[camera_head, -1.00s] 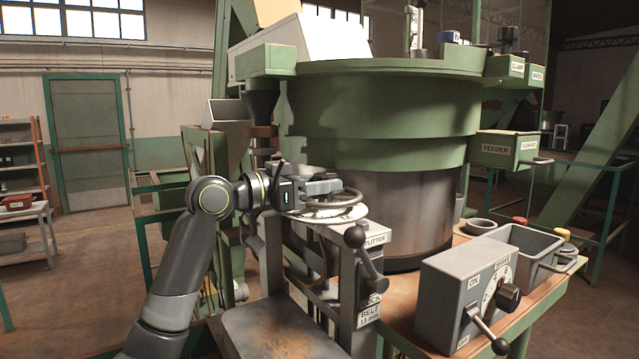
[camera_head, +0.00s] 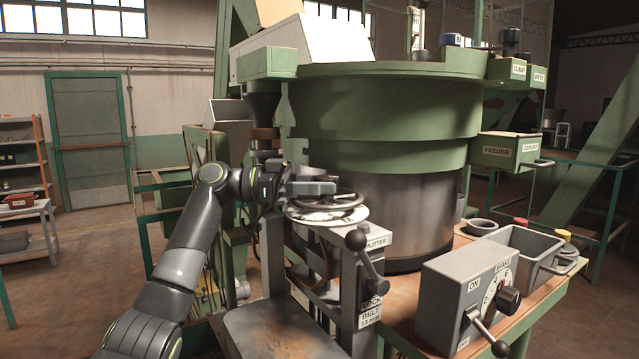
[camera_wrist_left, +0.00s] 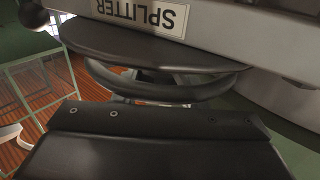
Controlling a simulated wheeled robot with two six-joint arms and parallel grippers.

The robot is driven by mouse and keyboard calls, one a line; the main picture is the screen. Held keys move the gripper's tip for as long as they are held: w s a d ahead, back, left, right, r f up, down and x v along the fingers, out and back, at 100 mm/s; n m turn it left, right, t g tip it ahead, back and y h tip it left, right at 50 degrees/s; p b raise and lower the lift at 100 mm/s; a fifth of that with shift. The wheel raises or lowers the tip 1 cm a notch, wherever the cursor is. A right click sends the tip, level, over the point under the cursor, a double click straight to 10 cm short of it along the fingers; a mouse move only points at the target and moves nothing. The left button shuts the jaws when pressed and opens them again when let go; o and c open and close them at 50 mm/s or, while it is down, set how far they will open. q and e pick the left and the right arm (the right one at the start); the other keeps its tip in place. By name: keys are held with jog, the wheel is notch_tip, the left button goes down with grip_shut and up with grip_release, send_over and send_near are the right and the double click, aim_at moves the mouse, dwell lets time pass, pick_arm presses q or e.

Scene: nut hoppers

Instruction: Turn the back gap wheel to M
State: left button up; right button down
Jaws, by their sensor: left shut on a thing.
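A dark handwheel (camera_head: 345,203) lies flat over a white round dial plate (camera_head: 357,217) on top of the grey stand marked SPLITTER. My left gripper (camera_head: 322,188) reaches it from the left and is shut on the wheel's rim. In the left wrist view the curved rim (camera_wrist_left: 160,92) lies between the dark fingers, with the upside-down SPLITTER label (camera_wrist_left: 142,14) above. The dial's marks are too small to read, and part of the wheel is behind the gripper. I cannot tell whether M is set. My right gripper is not in view.
A ball-ended lever (camera_head: 367,262) stands just right of the wheel, above the LOCK and BELT labels. The large green bowl feeder (camera_head: 385,115) rises close behind. A grey control box (camera_head: 465,295) with a knob and lever sits front right, near a grey bin (camera_head: 535,250).

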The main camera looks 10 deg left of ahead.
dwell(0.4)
pick_arm(q)
jog(key=o, duration=1)
jog(key=shift+c, duration=0.2)
jog(key=s+a+b, duration=0.3)
jog(key=a+b, duration=0.2)
jog(key=a, duration=1.2)
jog(key=shift+b, duration=0.4)
